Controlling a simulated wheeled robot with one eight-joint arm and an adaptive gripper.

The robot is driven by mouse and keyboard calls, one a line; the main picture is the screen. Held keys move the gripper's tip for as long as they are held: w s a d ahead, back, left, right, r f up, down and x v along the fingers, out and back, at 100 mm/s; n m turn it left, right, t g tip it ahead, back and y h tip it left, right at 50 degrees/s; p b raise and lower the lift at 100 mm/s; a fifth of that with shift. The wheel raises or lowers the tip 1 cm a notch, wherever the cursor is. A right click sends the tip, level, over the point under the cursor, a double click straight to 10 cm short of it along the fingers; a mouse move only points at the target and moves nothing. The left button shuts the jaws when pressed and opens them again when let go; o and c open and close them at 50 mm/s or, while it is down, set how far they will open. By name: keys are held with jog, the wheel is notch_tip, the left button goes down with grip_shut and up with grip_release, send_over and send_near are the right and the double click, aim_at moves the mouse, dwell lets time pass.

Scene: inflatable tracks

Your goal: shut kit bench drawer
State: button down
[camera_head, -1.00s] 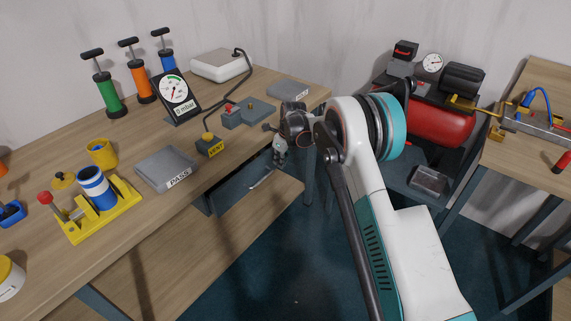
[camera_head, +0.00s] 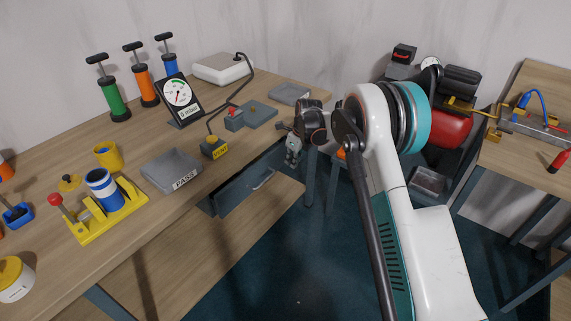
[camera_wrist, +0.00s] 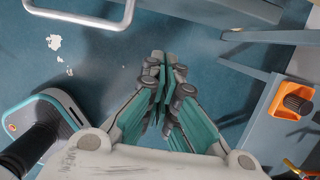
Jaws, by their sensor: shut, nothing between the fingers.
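The kit bench drawer is a dark grey box under the bench's front edge, with its front (camera_head: 236,192) facing the floor space. It looks partly pulled out, as a dark gap shows between it and the bench top. My gripper (camera_head: 291,158) hangs to the right of the drawer, apart from the handle. In the wrist view my gripper (camera_wrist: 166,72) has its fingers together, empty, over the floor.
The wooden bench top (camera_head: 130,215) carries a PASS tray (camera_head: 172,170), a VENT box (camera_head: 213,147) and a gauge (camera_head: 178,98). A red compressor (camera_head: 450,130) stands behind my arm. A second bench (camera_head: 520,155) is at right. Blue floor below is clear.

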jog(key=p+v, duration=0.2)
jog(key=v, duration=0.4)
jog(key=s+a+t+y, duration=0.1)
jog(key=s+a, duration=0.4)
jog(key=s, duration=0.4)
jog(key=s+a, duration=0.6)
jog(key=s, duration=0.2)
jog(key=b, duration=0.5)
send_near(248, 193)
jog(key=shift+s+a+f, duration=0.3)
jog(key=shift+s+f, duration=0.15)
jog(key=shift+f, duration=0.3)
jog(key=shift+s+a+f, duration=0.3)
jog(key=shift+s+f, duration=0.1)
jog(key=shift+f, duration=0.3)
jog(key=shift+s+a+f, duration=0.3)
jog(key=shift+s+f, duration=0.15)
jog(key=shift+f, duration=0.3)
